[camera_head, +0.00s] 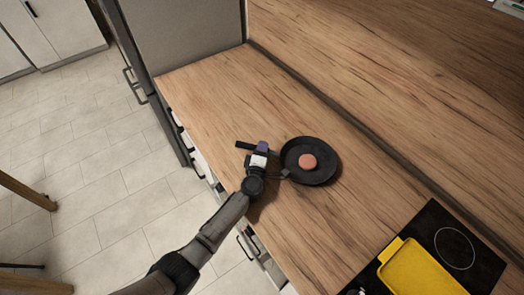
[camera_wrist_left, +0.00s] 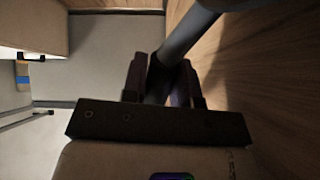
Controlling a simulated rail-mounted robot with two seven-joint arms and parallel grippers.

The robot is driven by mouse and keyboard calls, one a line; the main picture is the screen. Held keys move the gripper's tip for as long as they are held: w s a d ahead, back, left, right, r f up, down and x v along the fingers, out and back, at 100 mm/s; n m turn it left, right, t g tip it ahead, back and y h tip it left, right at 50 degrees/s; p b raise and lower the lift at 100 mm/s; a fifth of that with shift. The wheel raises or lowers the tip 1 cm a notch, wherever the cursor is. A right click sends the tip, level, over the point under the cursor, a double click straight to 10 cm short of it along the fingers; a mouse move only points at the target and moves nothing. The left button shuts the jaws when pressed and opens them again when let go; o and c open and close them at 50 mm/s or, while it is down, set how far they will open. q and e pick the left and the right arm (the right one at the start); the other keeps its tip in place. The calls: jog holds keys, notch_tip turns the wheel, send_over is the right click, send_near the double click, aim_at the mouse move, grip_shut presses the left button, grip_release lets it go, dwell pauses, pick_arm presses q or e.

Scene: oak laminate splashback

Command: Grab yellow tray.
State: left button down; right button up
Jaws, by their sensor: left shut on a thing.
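The yellow tray (camera_head: 418,272) lies on the black cooktop at the lower right in the head view, partly cut off by the frame's edge. A dark frying pan (camera_head: 322,173) with a round pinkish-brown piece (camera_head: 307,161) in it is on the wooden counter. My left gripper (camera_head: 262,149) is at the pan's left side, well away from the tray, and shut on what appears to be the pan's handle. In the left wrist view, a dark bar (camera_wrist_left: 184,44) runs between the gripper's fingers (camera_wrist_left: 163,82). My right gripper is not in view.
The cooktop (camera_head: 484,268) has a ring marking beside the tray. The wooden counter (camera_head: 215,95) is clear beyond the pan, up to a tall grey cabinet (camera_head: 190,35). A wooden splashback (camera_head: 400,85) runs along the right. Drawers with handles line the counter's front.

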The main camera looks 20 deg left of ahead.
pick_arm(q)
jog(key=shift+w+r, duration=0.1)
jog(key=shift+r, duration=0.05)
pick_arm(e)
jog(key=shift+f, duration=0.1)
pick_arm(q)
jog(key=c, duration=0.9)
grip_release()
jog(key=shift+f, duration=0.25)
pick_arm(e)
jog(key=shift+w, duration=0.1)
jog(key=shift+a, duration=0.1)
pick_arm(q)
jog(key=shift+r, duration=0.15)
jog(key=shift+s, duration=0.25)
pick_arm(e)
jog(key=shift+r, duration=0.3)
pick_arm(q)
jog(key=p+v, duration=0.2)
jog(key=v, duration=0.9)
jog(key=shift+s+d+p, duration=0.1)
jog(key=shift+s+p, duration=0.15)
jog(key=shift+p, duration=0.15)
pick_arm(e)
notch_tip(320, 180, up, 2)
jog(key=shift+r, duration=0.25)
